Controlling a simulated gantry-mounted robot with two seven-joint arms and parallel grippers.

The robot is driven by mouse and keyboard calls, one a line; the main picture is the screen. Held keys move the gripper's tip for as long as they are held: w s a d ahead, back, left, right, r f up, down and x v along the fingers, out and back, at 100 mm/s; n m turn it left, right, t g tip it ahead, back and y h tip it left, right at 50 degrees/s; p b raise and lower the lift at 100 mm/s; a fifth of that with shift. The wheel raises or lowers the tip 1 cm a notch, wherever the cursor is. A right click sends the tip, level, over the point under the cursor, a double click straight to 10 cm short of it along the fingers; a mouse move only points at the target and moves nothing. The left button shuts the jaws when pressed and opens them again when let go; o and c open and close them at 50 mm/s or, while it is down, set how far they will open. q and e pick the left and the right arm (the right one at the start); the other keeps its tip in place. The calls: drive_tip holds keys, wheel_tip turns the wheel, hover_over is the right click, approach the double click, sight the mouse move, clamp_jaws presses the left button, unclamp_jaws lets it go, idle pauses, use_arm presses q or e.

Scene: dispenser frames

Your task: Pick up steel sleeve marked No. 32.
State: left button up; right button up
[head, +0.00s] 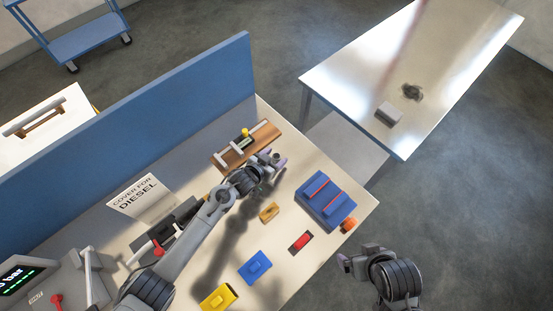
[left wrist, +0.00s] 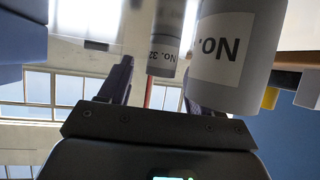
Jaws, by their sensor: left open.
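The grey sleeve marked No. 32 (left wrist: 162,52) shows in the left wrist view, its label upside down. A larger grey cylinder (left wrist: 232,60) hangs closer to the camera beside it, with only "No." readable on its label. My left gripper (head: 271,160) is open at the right end of the wooden rack (head: 246,146). In the left wrist view, No. 32 appears between the fingers' directions; the large cylinder hides most of the right finger. I cannot tell whether either finger touches a sleeve. In the head view I cannot make out the sleeves clearly. My right gripper (head: 345,263) is off the table's right edge.
A blue block with red strips (head: 325,199), an orange piece (head: 268,212), a red-and-black piece (head: 301,241), a blue piece (head: 255,266) and a yellow piece (head: 218,298) lie on the table. A blue partition (head: 150,130) runs behind. A sign (head: 143,198) reads "COVER FOR DIESEL".

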use_arm(q)
drive_tip(key=c, duration=1.1)
drive_tip(key=shift+r, duration=0.15)
drive_tip(key=shift+c, duration=0.2)
